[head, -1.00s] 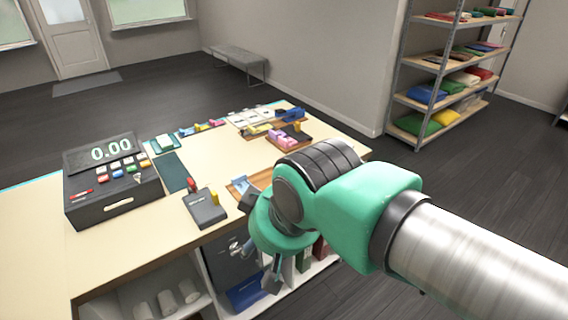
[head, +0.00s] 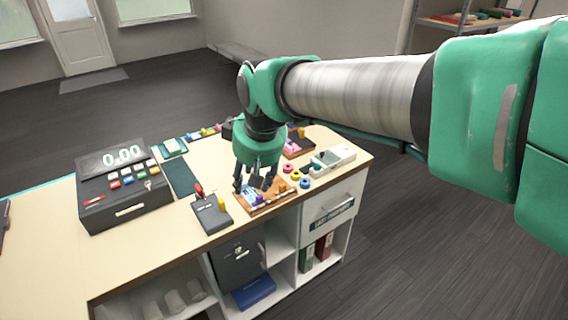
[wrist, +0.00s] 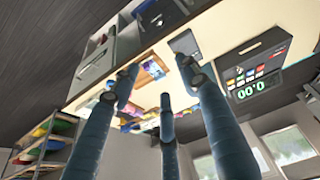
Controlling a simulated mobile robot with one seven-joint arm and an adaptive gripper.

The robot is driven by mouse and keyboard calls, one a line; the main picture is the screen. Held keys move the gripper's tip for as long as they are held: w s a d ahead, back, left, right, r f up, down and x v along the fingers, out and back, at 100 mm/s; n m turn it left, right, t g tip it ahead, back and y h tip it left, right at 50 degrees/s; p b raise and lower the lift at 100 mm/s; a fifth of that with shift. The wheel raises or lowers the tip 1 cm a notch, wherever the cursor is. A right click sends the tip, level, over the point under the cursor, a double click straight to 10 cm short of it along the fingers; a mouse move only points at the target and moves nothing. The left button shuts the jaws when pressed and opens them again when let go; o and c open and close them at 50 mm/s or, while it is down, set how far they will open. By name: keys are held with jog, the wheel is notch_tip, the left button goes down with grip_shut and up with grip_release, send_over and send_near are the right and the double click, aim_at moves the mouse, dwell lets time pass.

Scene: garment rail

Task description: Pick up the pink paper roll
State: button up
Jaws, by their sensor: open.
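A small pink ring-shaped roll (head: 288,168) lies on the counter's right part in the head view. A yellow roll (head: 296,175) and a blue roll (head: 305,183) lie beside it in a short row. My gripper (head: 255,186) is to the left of these rolls, pointing down above a wooden tray (head: 280,204) with small coloured items. Its fingers are apart and I see nothing held between them. In the wrist view the open fingers (wrist: 158,76) spread over the counter, and the pink roll cannot be told for sure there.
A pale device (head: 333,158) stands right of the rolls. A dark tray (head: 299,148) with pink items is behind them. A card reader (head: 211,214) and cash register (head: 123,190) stand to the left. The counter's front edge is close to the wooden tray.

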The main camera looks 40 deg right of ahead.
jog(key=w+d+f+n+g+p, duration=0.1)
jog(key=w+d+p, duration=0.4)
jog(key=w+d, duration=0.4)
jog(key=w+d+n+g+p, duration=0.1)
jog(key=w+d+p, duration=0.4)
jog(key=w, duration=0.7)
jog(key=w+d+f+n+p, duration=0.1)
jog(key=w+d+f+p, duration=0.1)
jog(key=d+f, duration=0.3)
jog(key=w+d+f+n+p, duration=0.1)
jog(key=w+d+f+p, duration=0.2)
jog(key=d+f, duration=0.3)
jog(key=w+d+f+n+g+y+p, duration=0.1)
jog(key=w+d+f+p, duration=0.2)
jog(key=d, duration=0.6)
notch_tip(320, 180, down, 3)
jog(key=shift+w+d+r, duration=0.15)
jog(key=shift+w+d, duration=0.25)
jog(key=shift+w, duration=0.4)
send_over(288, 166)
jog(key=shift+s+d+f+p, duration=0.1)
jog(key=shift+s+f+p, duration=0.1)
jog(key=shift+f, duration=1.95)
jog(key=shift+s+f+p, duration=0.1)
jog(key=shift+f+p, duration=0.05)
jog(key=shift+f, duration=1.95)
jog(key=shift+f, duration=0.15)
